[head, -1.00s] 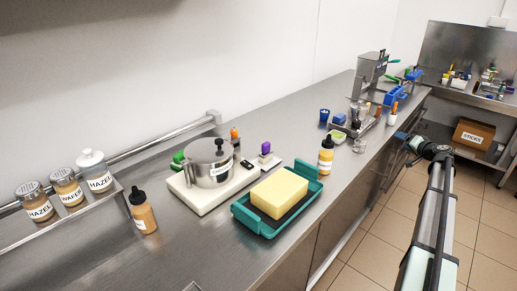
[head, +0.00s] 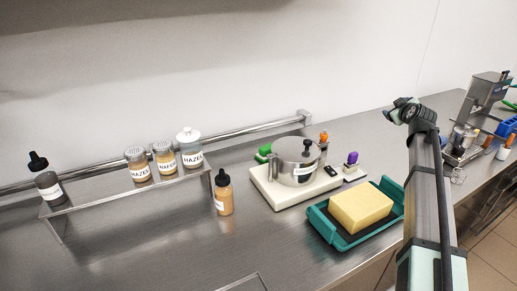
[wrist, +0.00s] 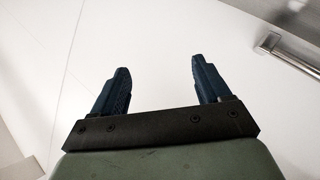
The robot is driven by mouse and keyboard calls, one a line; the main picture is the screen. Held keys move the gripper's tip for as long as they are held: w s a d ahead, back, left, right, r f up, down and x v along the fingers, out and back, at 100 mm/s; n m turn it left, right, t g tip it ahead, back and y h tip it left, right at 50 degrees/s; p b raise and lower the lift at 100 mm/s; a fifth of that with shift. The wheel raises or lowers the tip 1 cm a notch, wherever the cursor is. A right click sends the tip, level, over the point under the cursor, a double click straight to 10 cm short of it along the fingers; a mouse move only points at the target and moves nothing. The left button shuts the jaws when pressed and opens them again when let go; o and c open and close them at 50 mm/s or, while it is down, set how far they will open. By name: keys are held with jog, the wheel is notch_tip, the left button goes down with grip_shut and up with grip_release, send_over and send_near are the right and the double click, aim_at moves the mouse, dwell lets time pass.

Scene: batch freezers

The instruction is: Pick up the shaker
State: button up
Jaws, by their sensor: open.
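Two shaker-like jars with perforated metal lids stand upright on a raised metal shelf in the head view. One is labelled HAZEL (head: 139,166) and the other WAFER (head: 165,159). To their right stands a jar with a white knobbed lid, also labelled HAZEL (head: 190,150). My gripper (head: 400,106) is raised over the right part of the counter, well right of the shelf and apart from the jars. In the wrist view my gripper (wrist: 160,75) is open and empty, its two dark blue fingers apart against a pale wall. No jar shows there.
The metal shelf (head: 120,197) also holds a dark dropper bottle (head: 46,180). An orange-brown bottle (head: 223,193) stands beside it. A steel pot (head: 298,164) on a white base and a yellow block (head: 361,208) in a teal tray (head: 325,224) lie between. A wall rail (head: 250,133) runs behind.

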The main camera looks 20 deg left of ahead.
jog(key=s+a+r+n+t+h, duration=0.1)
jog(key=s+a+n, duration=0.4)
jog(key=s+a, duration=0.55)
jog(key=s+a+r+n, duration=0.2)
jog(key=s+a+n, duration=0.5)
jog(key=a, duration=0.7)
jog(key=s+a+r+n+t+h, duration=0.1)
jog(key=s+a+n, duration=0.3)
jog(key=s+a, duration=0.7)
jog(key=n+g+y, duration=0.1)
jog(key=n+y, duration=0.8)
jog(key=n, duration=0.7)
send_near(163, 155)
jog(key=x, duration=0.7)
jog(key=shift+w+a, duration=0.2)
jog(key=shift+w, duration=0.1)
jog(key=shift+f+x, duration=0.2)
jog(key=shift+x, duration=1.2)
jog(key=shift+f+x, duration=0.15)
jog(key=shift+x, duration=1.25)
jog(key=shift+c, duration=0.3)
